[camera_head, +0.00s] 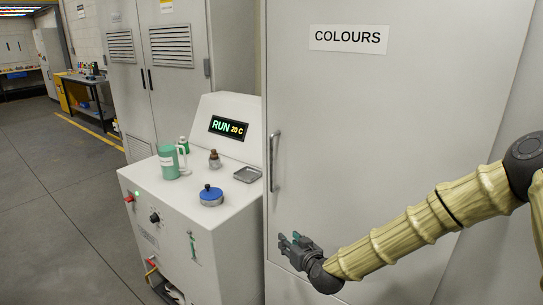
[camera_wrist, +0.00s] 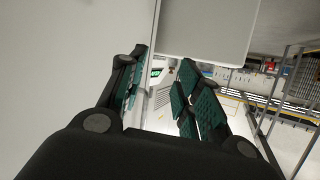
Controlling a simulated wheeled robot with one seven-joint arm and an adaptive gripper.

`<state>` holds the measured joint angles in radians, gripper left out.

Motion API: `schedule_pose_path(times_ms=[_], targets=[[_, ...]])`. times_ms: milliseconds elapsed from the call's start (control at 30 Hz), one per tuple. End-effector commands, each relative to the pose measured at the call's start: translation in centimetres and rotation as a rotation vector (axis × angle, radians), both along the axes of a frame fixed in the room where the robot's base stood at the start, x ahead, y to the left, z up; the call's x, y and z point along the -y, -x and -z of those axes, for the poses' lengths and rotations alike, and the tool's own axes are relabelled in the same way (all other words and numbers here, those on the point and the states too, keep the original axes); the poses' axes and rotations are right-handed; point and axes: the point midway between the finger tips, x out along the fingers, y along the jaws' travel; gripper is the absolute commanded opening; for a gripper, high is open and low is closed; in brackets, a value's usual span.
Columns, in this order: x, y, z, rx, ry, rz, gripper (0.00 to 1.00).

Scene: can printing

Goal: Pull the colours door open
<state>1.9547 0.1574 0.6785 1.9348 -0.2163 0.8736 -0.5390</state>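The colours door (camera_head: 350,110) is a tall light-grey panel with a COLOURS label (camera_head: 348,39); it looks shut in the head view. Its upright metal handle (camera_head: 274,161) is on the left edge. My gripper (camera_head: 290,244) is in front of the door's lower left part, below the handle and apart from it. In the wrist view my gripper (camera_wrist: 163,97) has its green-padded fingers spread, with nothing between them. A plain grey surface fills the left of that view; the handle cannot be made out there.
Left of the door stands a white console (camera_head: 180,220) with a RUN display (camera_head: 228,128). Grey cabinets (camera_head: 165,60) stand behind. Open floor (camera_head: 50,200) lies at far left.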

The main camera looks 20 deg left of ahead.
Motion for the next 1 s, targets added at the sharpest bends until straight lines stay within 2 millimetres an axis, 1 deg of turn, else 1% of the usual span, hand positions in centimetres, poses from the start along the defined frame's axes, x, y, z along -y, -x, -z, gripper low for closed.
schedule_pose_path(times_ms=[33, 67, 100, 200, 300, 333, 400, 500, 667, 1000], targets=[[-1.2, -2.0, -4.4, 0.068, -0.023, 0.001, 0.34], [-1.8, -2.8, -6.5, 0.104, -0.033, 0.002, 0.34], [-2.6, -3.9, -9.1, 0.149, -0.045, 0.003, 0.34], [-3.8, -5.9, -14.4, 0.239, -0.068, 0.006, 0.34], [-4.4, -7.1, -17.9, 0.296, -0.084, 0.013, 0.34], [-4.5, -7.3, -18.6, 0.308, -0.087, 0.015, 0.34], [-4.8, -7.6, -19.8, 0.327, -0.092, 0.017, 0.34], [-5.1, -8.1, -20.3, 0.335, -0.094, 0.018, 0.34], [-6.2, -9.4, -20.4, 0.335, -0.095, 0.017, 0.34], [-9.2, -13.7, -20.4, 0.333, -0.094, 0.018, 0.34]])
